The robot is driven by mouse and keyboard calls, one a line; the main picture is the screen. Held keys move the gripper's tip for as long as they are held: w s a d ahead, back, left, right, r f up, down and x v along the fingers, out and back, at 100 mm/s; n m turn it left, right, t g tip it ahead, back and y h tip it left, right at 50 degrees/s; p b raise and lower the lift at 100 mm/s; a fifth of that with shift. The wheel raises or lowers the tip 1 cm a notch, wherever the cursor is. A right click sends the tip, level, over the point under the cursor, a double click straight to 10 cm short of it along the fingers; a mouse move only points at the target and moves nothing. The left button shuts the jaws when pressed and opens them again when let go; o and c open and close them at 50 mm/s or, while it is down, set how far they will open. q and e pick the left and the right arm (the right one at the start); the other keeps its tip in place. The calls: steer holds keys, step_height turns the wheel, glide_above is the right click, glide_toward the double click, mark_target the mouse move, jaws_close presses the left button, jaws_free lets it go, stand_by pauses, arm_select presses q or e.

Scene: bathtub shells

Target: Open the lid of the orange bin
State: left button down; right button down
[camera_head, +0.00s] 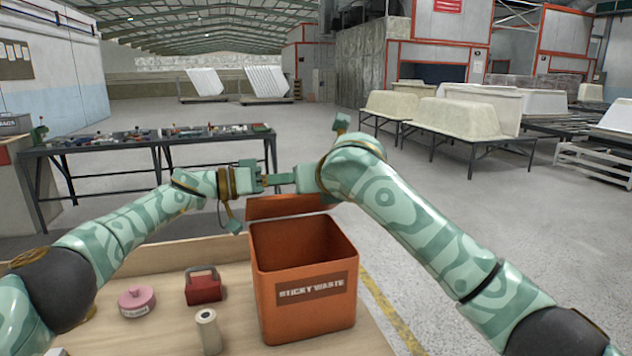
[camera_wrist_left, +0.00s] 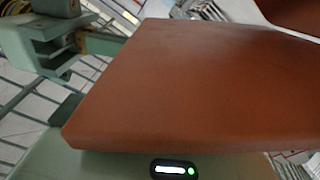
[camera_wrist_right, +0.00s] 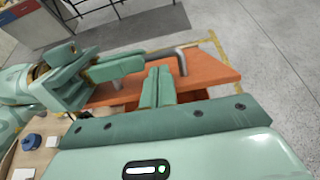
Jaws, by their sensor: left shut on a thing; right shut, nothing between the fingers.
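The orange bin (camera_head: 302,297), labelled "STICKY WASTE", stands upright on the wooden table, its dark inside showing. Its orange lid (camera_head: 284,207) is raised at the bin's back edge. The lid fills much of the left wrist view (camera_wrist_left: 190,90), hiding the left fingers there. The right wrist view shows the lid (camera_wrist_right: 205,72) with a grey metal handle (camera_wrist_right: 181,62). My left gripper (camera_head: 278,179) is shut on the handle behind the lid; the exact contact is partly hidden. My right gripper (camera_wrist_right: 158,75) is shut and empty, close beside the lid and the left fingers.
A pink round container (camera_head: 136,300), a dark red box with a handle (camera_head: 203,286) and a beige roll (camera_head: 208,331) stand left of the bin. A dark workbench (camera_head: 150,150) with small parts stands behind. Open floor lies right of the table.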

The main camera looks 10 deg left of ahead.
steer(key=shift+w+a+f, duration=0.15)
steer(key=shift+w+f, duration=0.05)
steer(key=shift+w, duration=0.2)
steer(key=shift+w+a+r, duration=0.15)
steer(key=shift+w+r, duration=0.25)
steer(key=shift+r, duration=0.15)
arm_select(q)
steer(key=c, duration=1.5)
jaws_free()
